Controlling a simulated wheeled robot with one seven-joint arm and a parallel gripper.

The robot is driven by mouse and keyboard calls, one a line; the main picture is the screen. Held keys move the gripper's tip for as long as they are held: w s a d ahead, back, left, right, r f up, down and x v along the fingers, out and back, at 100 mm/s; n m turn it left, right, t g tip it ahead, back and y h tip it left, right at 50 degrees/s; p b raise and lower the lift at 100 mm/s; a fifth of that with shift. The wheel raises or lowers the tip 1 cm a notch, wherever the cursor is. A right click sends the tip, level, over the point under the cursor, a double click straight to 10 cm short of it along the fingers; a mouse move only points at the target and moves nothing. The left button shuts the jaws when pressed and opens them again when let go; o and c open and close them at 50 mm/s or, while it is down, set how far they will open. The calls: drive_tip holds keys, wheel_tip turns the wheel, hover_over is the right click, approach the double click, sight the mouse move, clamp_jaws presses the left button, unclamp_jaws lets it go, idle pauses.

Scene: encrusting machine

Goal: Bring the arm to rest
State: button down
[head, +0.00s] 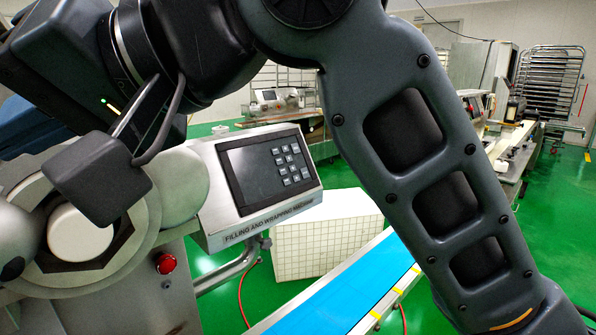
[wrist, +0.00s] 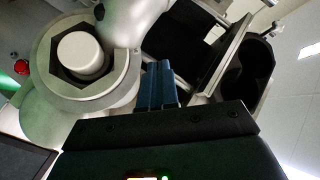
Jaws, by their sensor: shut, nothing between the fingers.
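My arm (head: 400,130) crosses the head view from the lower right, arches over the top and comes down at the upper left. My gripper (wrist: 158,72) shows in the wrist view as two blue fingers pressed together, with nothing between them. It is beside the metal head of the filling and wrapping machine (head: 213,185). A white round plug (head: 80,232) sits in a dark hexagonal opening there, and also shows in the wrist view (wrist: 82,55). The fingertips look apart from the plug; whether they touch other machine parts I cannot tell.
The machine's control panel (head: 268,170) stands close behind my arm. A red button (head: 166,263) is on its front. A blue conveyor belt (head: 345,290) runs from the lower middle to the right. A white tiled block (head: 325,235) stands behind it. Green floor is open at the right.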

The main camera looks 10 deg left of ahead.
drive_tip(key=w+d+f+m+t+y, duration=0.4)
drive_tip(key=w+d+f+m+t, duration=0.5)
drive_tip(key=f, duration=0.3)
drive_tip(key=s+d+f+m+t+h, duration=0.35)
drive_tip(key=d+f+h, duration=0.25)
drive_tip(key=d+f, duration=0.35)
drive_tip(key=s+d+f+m+t+h, duration=0.2)
drive_tip(key=s+d+f+t+h, duration=0.35)
drive_tip(key=d+f, duration=0.4)
drive_tip(key=s+d+f+n+h, duration=0.1)
drive_tip(key=s+d+n+h, duration=0.1)
drive_tip(key=s+d, duration=0.3)
drive_tip(key=s+d+f+n+g+h, duration=0.1)
drive_tip(key=s+d, duration=0.4)
drive_tip(key=s, duration=0.5)
drive_tip(key=s+d+f+n+g+h, duration=0.1)
drive_tip(key=s+d+f+n+h, duration=0.1)
drive_tip(key=s+d, duration=0.3)
drive_tip(key=s+h, duration=0.1)
drive_tip(key=s, duration=0.2)
drive_tip(key=shift+s+f+n+h, duration=0.2)
drive_tip(key=shift+s+n+h, duration=0.1)
drive_tip(key=shift+n+h, duration=0.05)
drive_tip(key=shift+a, duration=0.1)
